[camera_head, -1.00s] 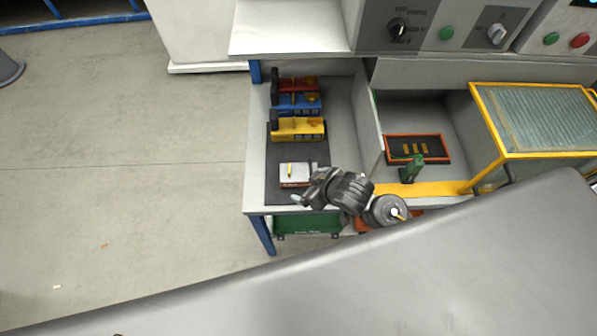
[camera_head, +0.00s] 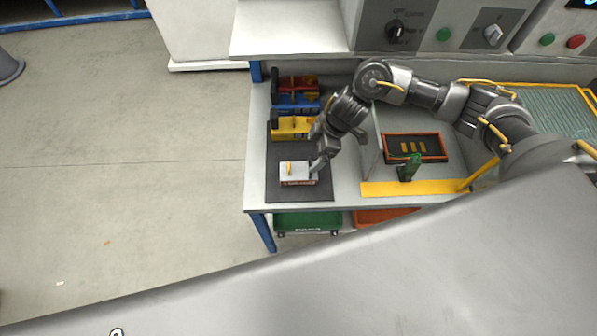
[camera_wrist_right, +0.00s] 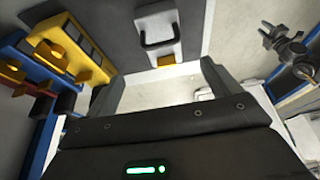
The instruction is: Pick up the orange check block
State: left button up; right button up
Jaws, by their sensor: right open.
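A block with a pale grey top, a yellow bar on it and an orange-red lower edge, which looks like the orange check block (camera_head: 296,180), lies on the dark mat (camera_head: 285,154). My right gripper (camera_head: 319,166) comes down from above at the block's right end. In the head view I cannot tell whether it touches the block. In the right wrist view the two fingers of my right gripper (camera_wrist_right: 160,88) stand apart with a pale surface between them; I cannot tell whether this is the block. My left gripper is not in view.
An orange-rimmed tray (camera_head: 447,150) and a green part (camera_head: 408,168) are to the right, beyond a divider. A green bin (camera_head: 307,221) is below the bench.

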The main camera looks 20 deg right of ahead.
send_over(299, 170)
jog(key=d, duration=0.2)
notch_tip(299, 170, down, 5)
jog(key=shift+s+d+f+p, duration=0.1)
jog(key=shift+p, duration=0.2)
jog(key=shift+f, duration=0.2)
jog(key=x, duration=0.1)
jog(key=p+x, duration=0.1)
jog(key=x, duration=0.1)
jog(key=shift+s+f+p, duration=0.3)
jog(key=shift+p, duration=0.1)
jog(key=shift+w+a+f, duration=0.1)
jog(key=shift+a+f, duration=0.25)
jog(key=shift+f, duration=0.2)
jog(key=c, duration=1.1)
jog(key=shift+c, duration=0.7)
jog(key=shift+r, duration=0.15)
